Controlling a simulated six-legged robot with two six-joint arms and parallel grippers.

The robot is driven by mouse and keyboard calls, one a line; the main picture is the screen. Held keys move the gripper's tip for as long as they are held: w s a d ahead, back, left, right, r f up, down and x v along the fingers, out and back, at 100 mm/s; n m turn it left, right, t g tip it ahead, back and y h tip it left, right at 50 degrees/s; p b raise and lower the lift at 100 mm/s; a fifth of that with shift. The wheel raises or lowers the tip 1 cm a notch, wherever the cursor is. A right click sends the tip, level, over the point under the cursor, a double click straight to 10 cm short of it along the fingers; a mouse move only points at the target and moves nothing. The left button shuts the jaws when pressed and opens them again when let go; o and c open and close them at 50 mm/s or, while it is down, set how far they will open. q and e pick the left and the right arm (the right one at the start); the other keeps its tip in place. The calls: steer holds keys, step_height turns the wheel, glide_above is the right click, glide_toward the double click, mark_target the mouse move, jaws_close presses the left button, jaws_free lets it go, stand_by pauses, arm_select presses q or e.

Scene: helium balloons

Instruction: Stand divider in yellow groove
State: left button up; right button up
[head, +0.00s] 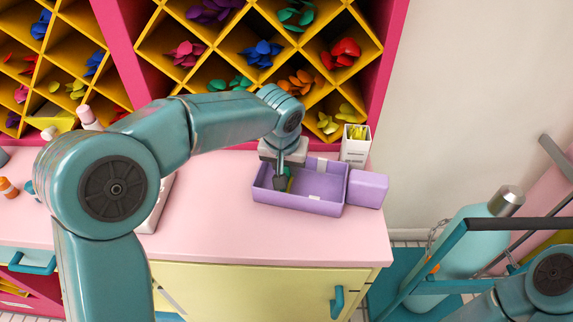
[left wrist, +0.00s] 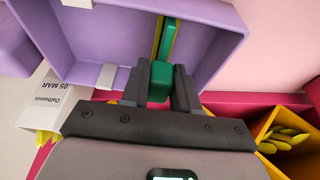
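The lilac tray (head: 325,207) sits on the pink counter; its inside also shows in the left wrist view (left wrist: 95,30). My left gripper (head: 280,182) points down into the tray's left part. In the left wrist view my left gripper (left wrist: 160,90) has its fingers closed on both sides of the green divider (left wrist: 159,88). The divider's thin green plate stretches away from the fingers inside the tray. The yellow groove (left wrist: 157,36) shows as a thin strip right beside the plate. Whether the plate's lower edge is seated in it, I cannot tell. My right gripper is out of view.
A lilac block (head: 368,189) stands against the tray's right side. A white box of packets (head: 355,144) is behind it. A yellow lattice rack (head: 262,55) of balloons rises behind. A teal gas cylinder (head: 470,245) stands right of the counter.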

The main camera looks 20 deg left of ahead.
arm_select(q)
steer(key=o, duration=0.5)
steer(key=shift+r, duration=0.15)
steer(key=v, duration=1.6)
steer(key=shift+s+p, duration=0.1)
steer(key=shift+p, duration=0.2)
